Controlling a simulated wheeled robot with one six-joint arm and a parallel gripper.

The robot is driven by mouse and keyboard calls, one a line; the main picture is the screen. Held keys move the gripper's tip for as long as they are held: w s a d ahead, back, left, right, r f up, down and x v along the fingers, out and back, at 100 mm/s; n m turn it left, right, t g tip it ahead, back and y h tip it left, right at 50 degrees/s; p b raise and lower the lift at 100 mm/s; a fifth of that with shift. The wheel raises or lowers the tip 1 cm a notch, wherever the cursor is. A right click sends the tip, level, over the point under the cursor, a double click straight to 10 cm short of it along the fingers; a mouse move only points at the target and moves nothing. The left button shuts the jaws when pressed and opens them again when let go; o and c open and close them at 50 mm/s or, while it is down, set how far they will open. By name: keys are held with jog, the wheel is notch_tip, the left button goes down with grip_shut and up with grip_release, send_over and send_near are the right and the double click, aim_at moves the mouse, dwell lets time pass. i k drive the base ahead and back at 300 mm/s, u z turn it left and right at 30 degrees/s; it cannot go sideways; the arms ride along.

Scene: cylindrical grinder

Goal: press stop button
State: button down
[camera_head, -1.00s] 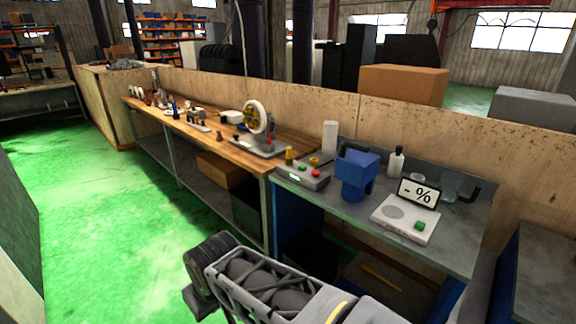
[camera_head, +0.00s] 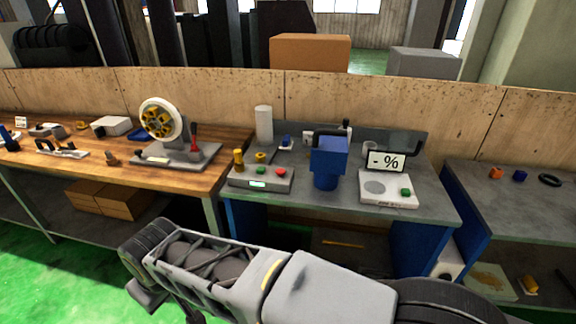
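A grey control box (camera_head: 262,180) sits at the left front of the grey bench. A red button (camera_head: 281,172), which looks like the stop button, is on the right of its top. A green button (camera_head: 261,170) is beside it on the left, and a lit green display (camera_head: 258,184) is on the front face. My arm crosses the bottom of the view in front of the bench, well below the box. The fingers of my gripper cannot be made out, and nothing of mine touches the box.
A blue machine (camera_head: 327,163) stands right of the box.

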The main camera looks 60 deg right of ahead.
aim_at(280, 172)
jog(key=z, duration=1)
jog(key=i, duration=1)
jog(key=z, duration=1.05)
